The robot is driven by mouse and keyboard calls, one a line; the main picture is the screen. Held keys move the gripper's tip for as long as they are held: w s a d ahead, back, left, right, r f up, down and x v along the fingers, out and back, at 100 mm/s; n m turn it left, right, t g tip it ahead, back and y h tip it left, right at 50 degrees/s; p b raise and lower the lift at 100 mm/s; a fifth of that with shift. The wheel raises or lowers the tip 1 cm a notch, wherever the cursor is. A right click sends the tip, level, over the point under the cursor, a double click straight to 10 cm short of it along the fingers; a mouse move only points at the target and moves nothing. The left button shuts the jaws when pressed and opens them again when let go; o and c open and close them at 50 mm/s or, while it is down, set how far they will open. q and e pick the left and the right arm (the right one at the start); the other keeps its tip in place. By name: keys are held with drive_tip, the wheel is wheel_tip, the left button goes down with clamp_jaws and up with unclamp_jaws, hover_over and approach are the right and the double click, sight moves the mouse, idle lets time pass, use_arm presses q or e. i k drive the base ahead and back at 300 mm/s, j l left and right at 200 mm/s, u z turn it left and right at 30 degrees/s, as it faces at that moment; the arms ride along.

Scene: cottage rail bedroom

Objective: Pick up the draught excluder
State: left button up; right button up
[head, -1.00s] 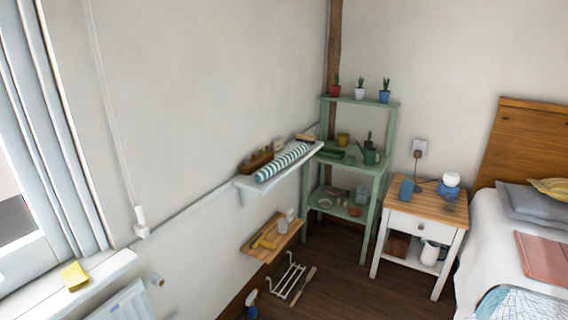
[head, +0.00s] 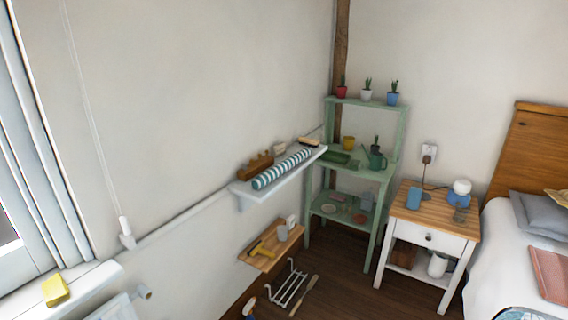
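The draught excluder (head: 282,168) is a long roll with teal and white stripes. It lies lengthwise along the front of the upper white wall shelf (head: 246,192). Behind it on the same shelf is a brown wooden block-like rack (head: 256,166), and toward the far end are small items, one a brush-like thing (head: 309,141). Neither of my grippers shows in the head view.
A lower wooden shelf (head: 258,262) holds a yellow tool and cups. A white wire rack (head: 290,285) is on the floor below. The green shelf stand (head: 385,185), the white nightstand (head: 413,236) and the bed (head: 500,250) stand right. A windowsill (head: 75,290) is at left.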

sight(261, 180)
drive_tip(key=i+l+u, duration=0.1)
drive_tip(key=i+l, duration=0.2)
drive_tip(key=i+l+u, duration=0.1)
drive_tip(key=i+l, duration=0.2)
drive_tip(key=i+l+u, duration=0.1)
drive_tip(key=i+l, duration=0.2)
drive_tip(key=l, duration=0.2)
drive_tip(key=i+l+u, duration=0.15)
drive_tip(key=l, duration=0.3)
drive_tip(key=i+l+u, duration=0.1)
drive_tip(key=i+l, duration=0.25)
drive_tip(key=i+l+u, duration=0.1)
drive_tip(key=i+l, duration=0.15)
drive_tip(key=l, duration=0.3)
drive_tip(key=i+l+u, duration=0.1)
drive_tip(key=l, duration=0.4)
drive_tip(key=i+l+u, duration=0.1)
drive_tip(key=i+l, duration=0.2)
drive_tip(key=l, duration=0.2)
